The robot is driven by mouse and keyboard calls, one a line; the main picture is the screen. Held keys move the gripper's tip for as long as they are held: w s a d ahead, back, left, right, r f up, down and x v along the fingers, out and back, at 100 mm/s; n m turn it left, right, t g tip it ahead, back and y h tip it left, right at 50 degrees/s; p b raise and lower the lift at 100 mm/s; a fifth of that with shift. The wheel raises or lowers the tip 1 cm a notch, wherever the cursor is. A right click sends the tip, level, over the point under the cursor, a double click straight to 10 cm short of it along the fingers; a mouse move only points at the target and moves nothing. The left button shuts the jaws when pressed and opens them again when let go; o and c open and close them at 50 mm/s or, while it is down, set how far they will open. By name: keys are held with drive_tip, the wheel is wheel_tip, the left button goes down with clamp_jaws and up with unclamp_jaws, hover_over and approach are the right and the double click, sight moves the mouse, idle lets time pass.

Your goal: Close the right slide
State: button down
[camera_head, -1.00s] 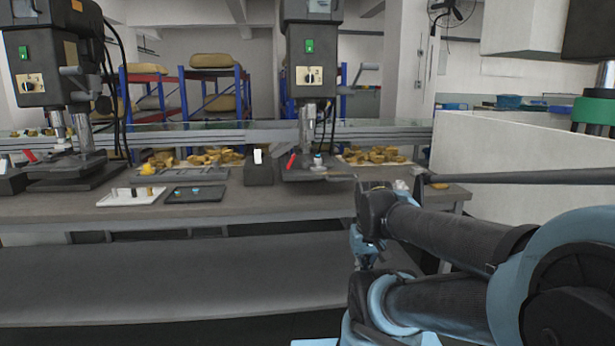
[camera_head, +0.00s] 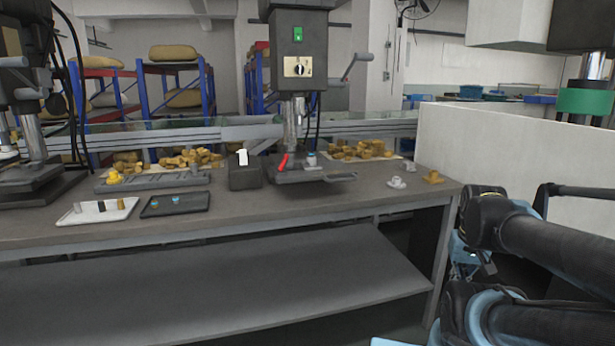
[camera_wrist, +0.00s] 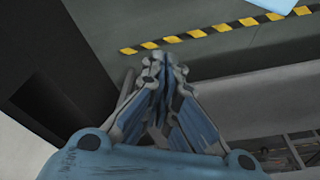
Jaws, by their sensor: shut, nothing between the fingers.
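I cannot make out a right slide or an ultrasonic tank for certain in either view. My gripper (camera_wrist: 163,62) is shut and empty in the wrist view, pointing over a grey floor with a yellow and black striped line (camera_wrist: 215,33). In the head view my gripper (camera_head: 482,264) is small and low at the right, beside the right end of the workbench (camera_head: 300,205), apart from it. A pale structure with dark openings (camera_wrist: 285,150) shows at the lower right of the wrist view and is too cut off to name.
A drill press (camera_head: 297,60) stands on the bench, with a second press (camera_head: 35,145) at the left. A white wall panel (camera_head: 520,150) rises at the right behind my arm. A dark upright block (camera_wrist: 65,65) is at the left of the wrist view.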

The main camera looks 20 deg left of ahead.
drive_tip(key=shift+d, duration=0.15)
drive_tip(key=w+a+r+n+t+y, duration=0.1)
drive_tip(key=w+a+r+n+y, duration=0.1)
drive_tip(key=w+a+r+n, duration=0.6)
drive_tip(key=w+a+r+n+y, duration=0.1)
drive_tip(key=w+a+r+n, duration=0.35)
drive_tip(key=a+r, duration=0.4)
drive_tip(key=n+y, duration=0.4)
drive_tip(key=n, duration=0.6)
approach(295, 178)
drive_tip(key=s+a+f, duration=0.3)
drive_tip(key=s+f, duration=0.1)
drive_tip(key=f, duration=0.1)
drive_tip(key=shift+g, duration=0.3)
drive_tip(key=w+a, duration=0.2)
drive_tip(key=w, duration=0.1)
drive_tip(key=shift+w+a+f, duration=0.25)
drive_tip(key=shift+a+f, duration=0.15)
